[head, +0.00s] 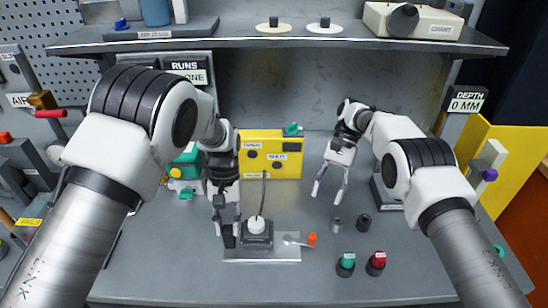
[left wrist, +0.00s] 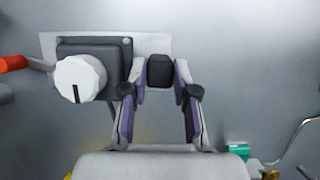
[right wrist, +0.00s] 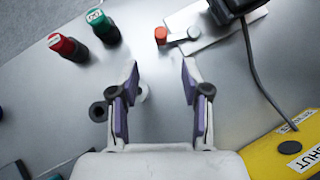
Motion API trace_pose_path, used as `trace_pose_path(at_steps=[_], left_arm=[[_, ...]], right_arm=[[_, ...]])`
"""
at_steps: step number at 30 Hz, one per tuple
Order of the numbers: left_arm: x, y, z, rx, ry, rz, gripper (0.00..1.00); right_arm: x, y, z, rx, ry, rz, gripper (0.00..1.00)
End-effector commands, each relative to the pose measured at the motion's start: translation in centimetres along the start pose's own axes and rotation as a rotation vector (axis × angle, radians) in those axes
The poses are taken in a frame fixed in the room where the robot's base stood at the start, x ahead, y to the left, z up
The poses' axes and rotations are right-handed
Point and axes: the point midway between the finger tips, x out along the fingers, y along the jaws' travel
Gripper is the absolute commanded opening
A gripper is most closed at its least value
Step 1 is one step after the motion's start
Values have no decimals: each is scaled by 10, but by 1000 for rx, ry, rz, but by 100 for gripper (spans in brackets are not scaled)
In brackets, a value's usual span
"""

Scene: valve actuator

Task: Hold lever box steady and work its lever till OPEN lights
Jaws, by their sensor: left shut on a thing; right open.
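The lever box (head: 257,240) is a dark box with a white round knob on top, on a light plate; it also shows in the left wrist view (left wrist: 122,60). Its metal lever ends in an orange tip (head: 311,240), pointing right; the tip shows in the right wrist view (right wrist: 161,35). The yellow panel (head: 256,139) behind reads SHUT. My left gripper (head: 229,236) is shut on a dark block (left wrist: 160,71) beside the box; whether they are joined is unclear. My right gripper (head: 329,197) is open and empty, above the bench and apart from the lever.
A green-capped (head: 346,264) and a red-capped cylinder (head: 376,263) stand front right of the lever. Two small dark cylinders (head: 336,225) (head: 363,222) stand nearer my right gripper. A cable runs from the box to the yellow panel. A shelf (head: 280,42) spans the back.

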Motion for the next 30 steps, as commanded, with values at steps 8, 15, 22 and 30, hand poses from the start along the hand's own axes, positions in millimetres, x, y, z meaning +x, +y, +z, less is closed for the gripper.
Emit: trace_pose_path(at_steps=[8,15,22,30], left_arm=[[1,0,0,0,0,0,0],[0,0,0,0,0,0,0],[0,0,0,0,0,0,0],[1,0,0,0,-1,0,0]], right_arm=[[20,8,-8,165,-212,-252,47],[23,55,-28,312,-388,-465,47],[58,35,-15,312,-388,-461,47],[108,6,1,310,-386,-460,47]])
